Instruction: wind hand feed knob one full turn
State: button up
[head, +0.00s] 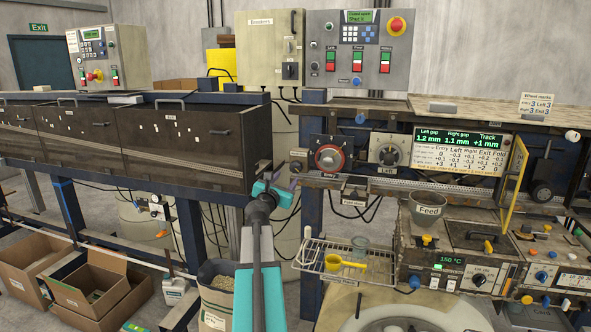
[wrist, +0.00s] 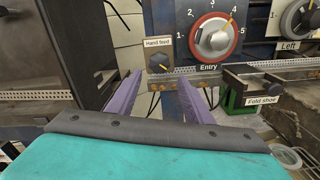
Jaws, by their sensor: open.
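The hand feed knob (wrist: 160,61) is a dark knob with a light pointer mark on a small grey plate, under a "Hand feed" label. In the wrist view it sits just beyond and between the tips of my gripper (wrist: 159,80). The two purple fingers are apart, with nothing between them, and I see no contact with the knob. In the head view my gripper (head: 286,184) is in front of the machine's left end, close below the small hand feed plate (head: 297,166). The knob is too small there to read its angle.
The red-ringed Entry dial (wrist: 213,36) is right of the knob, with the Left dial (wrist: 299,18) farther right. A dark oven cabinet (head: 180,145) lies to the left.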

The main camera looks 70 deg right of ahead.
aim_at(295, 168)
jog(key=shift+d, duration=0.1)
jog(key=shift+w+d+p, duration=0.15)
jog(key=shift+d+p, duration=0.45)
jog(key=shift+d, duration=1.65)
jog(key=shift+w+d+p, duration=0.15)
jog(key=shift+d+p, duration=0.4)
jog(key=shift+d, duration=1.75)
jog(key=shift+w+d+p, duration=0.15)
jog(key=shift+d+p, duration=0.45)
jog(key=shift+d, duration=1.65)
